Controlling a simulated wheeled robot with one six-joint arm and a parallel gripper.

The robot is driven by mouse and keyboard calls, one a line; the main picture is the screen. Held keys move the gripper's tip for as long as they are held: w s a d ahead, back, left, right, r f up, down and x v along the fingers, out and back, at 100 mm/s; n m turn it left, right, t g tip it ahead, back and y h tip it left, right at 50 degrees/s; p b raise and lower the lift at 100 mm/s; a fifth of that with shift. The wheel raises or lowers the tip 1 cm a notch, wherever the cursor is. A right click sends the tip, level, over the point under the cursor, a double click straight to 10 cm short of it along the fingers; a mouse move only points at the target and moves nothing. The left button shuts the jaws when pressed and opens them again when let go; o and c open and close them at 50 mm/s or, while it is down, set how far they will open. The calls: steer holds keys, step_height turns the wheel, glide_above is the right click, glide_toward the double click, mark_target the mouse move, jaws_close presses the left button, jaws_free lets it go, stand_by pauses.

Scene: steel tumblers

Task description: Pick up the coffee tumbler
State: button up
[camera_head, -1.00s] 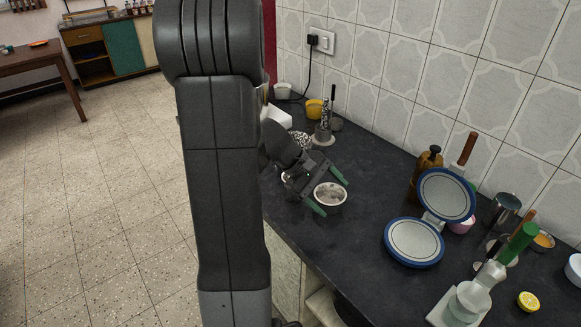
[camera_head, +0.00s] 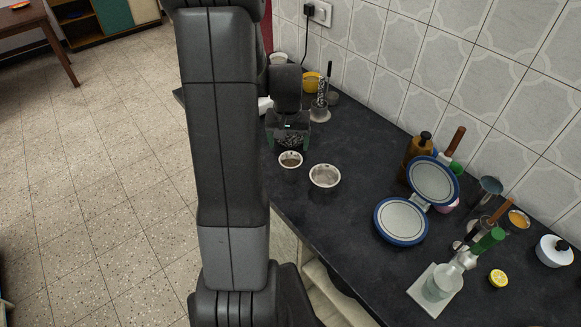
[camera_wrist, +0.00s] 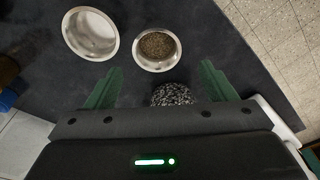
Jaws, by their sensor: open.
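A small steel tumbler with brown grainy contents (camera_head: 290,160), apparently the coffee tumbler, stands upright on the dark counter; it also shows in the wrist view (camera_wrist: 157,47). A second steel tumbler (camera_head: 324,177), pale inside, stands to its right; in the wrist view it is at upper left (camera_wrist: 90,33). My gripper (camera_head: 288,144) is just behind the brown-filled tumbler in the head view. In the wrist view its green fingers are apart (camera_wrist: 160,82), with nothing between the tips. The brown-filled tumbler lies beyond the tips, roughly centred between them.
A black-and-white speckled item (camera_wrist: 172,94) lies below the fingers in the wrist view, partly hidden by my gripper. A round two-plate appliance (camera_head: 401,221) stands open to the right. A yellow cup (camera_head: 311,83) stands behind, near the tiled wall. The counter's front edge is close.

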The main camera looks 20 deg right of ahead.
glide_toward(291, 159)
step_height(291, 159, down, 2)
steer(key=s+a, duration=0.1)
steer(key=s, duration=0.1)
steer(key=shift+w+d+f+p, duration=0.15)
steer(key=shift+f+p, duration=0.4)
steer(key=shift+f, duration=0.85)
steer(key=shift+w+d+f+p, duration=0.1)
steer(key=shift+f+p, duration=0.4)
steer(key=shift+f, duration=0.85)
steer(key=c, duration=1.1)
steer(key=shift+c, duration=0.2)
steer(key=shift+r, duration=0.15)
